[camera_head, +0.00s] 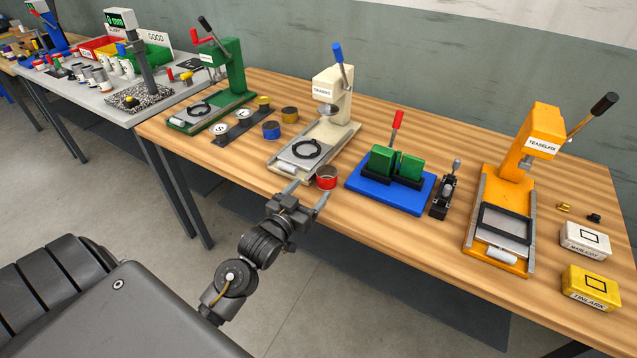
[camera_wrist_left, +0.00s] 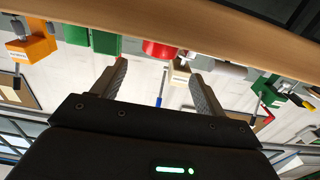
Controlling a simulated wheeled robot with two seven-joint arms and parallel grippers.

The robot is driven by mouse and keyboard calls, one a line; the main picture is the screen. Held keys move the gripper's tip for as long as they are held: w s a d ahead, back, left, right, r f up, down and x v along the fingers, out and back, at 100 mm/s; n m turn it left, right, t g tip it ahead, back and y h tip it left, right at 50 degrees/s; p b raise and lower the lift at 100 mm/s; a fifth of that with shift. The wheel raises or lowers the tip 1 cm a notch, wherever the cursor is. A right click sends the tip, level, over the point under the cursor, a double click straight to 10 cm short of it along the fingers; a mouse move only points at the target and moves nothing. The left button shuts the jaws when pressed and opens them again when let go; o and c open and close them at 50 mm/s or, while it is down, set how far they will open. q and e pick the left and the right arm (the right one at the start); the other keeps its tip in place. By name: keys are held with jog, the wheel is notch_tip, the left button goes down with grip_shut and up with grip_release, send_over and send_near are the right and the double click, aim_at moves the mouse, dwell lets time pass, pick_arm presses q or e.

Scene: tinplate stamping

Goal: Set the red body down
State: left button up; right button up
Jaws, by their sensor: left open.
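The red body (camera_head: 327,178) is a short round tin, open at the top. It stands upright on the wooden table near the front edge, between the cream press and the blue base with green blocks. In the left wrist view the red body (camera_wrist_left: 160,50) shows at the top, beyond and between the fingertips. My left gripper (camera_head: 306,191) is open, its two fingers apart, just in front of the red body at the table edge. Whether a finger touches it I cannot tell. My right gripper is in neither view.
The cream press (camera_head: 333,105) stands behind left of the red body. The blue base (camera_head: 391,192) with green blocks and a red lever is to its right. A green press (camera_head: 228,70) is farther left, an orange press (camera_head: 517,170) farther right. The table's front strip between them is mostly bare.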

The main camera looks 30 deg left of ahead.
pick_arm(q)
jog(key=shift+s, duration=2.2)
